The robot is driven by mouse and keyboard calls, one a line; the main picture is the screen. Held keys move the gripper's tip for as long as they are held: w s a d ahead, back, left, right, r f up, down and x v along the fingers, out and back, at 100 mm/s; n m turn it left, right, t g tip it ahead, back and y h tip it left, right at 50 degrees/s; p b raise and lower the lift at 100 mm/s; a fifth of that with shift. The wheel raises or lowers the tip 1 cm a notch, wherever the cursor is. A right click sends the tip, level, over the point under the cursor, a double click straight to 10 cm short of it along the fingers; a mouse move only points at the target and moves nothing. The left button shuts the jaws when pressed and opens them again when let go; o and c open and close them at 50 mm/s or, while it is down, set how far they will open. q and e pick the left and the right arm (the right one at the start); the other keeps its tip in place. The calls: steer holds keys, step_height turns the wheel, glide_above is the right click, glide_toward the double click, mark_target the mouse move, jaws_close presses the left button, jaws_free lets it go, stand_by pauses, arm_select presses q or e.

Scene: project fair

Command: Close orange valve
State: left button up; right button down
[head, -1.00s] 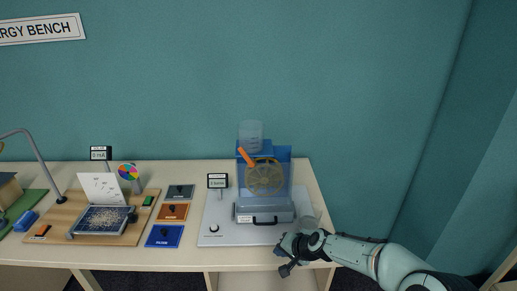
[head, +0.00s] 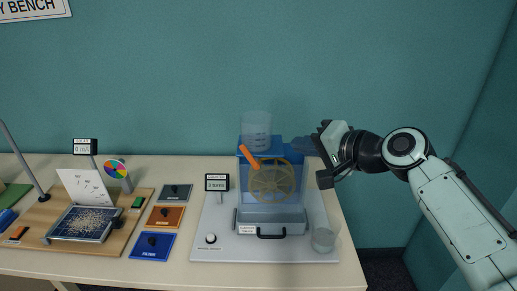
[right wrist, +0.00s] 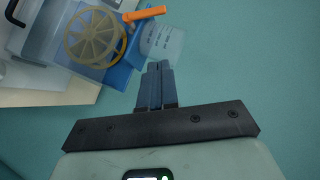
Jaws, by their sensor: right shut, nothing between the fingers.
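The orange valve handle (head: 249,157) is a tilted bar at the top of the blue water-wheel stand (head: 244,174), below a clear measuring container (head: 256,125). It also shows in the right wrist view (right wrist: 144,13), by the yellow wheel. My right gripper (head: 298,146) is shut and empty, level with the stand's top at its right side. In the wrist view its closed fingertips (right wrist: 155,66) point toward the clear container and blue stand; they are apart from the orange handle. Whether the fingertips touch the stand is unclear. My left gripper is out of view.
The yellow wheel (head: 272,180) is inside the stand. A clear cup (head: 323,240) stands on the grey board's front right. A small display (head: 217,183) and a white knob (head: 211,238) are left of the stand. Free space lies right of the table.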

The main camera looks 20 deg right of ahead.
steer(key=p, duration=0.4)
glide_above(250, 157)
steer(key=s+d, duration=0.3)
steer(key=d, duration=0.2)
step_height(250, 157, down, 3)
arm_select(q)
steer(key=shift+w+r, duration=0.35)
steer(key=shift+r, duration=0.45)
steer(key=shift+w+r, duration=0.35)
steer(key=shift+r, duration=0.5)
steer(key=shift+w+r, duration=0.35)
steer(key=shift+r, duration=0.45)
arm_select(e)
steer(key=shift+w+a+f, duration=0.3)
steer(key=shift+a+f, duration=0.4)
steer(key=shift+a, duration=0.15)
steer(key=shift+w+a+f, duration=0.3)
steer(key=shift+a+f, duration=0.4)
steer(key=shift+a, duration=0.1)
arm_select(q)
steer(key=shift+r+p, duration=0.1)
steer(key=shift+p, duration=0.2)
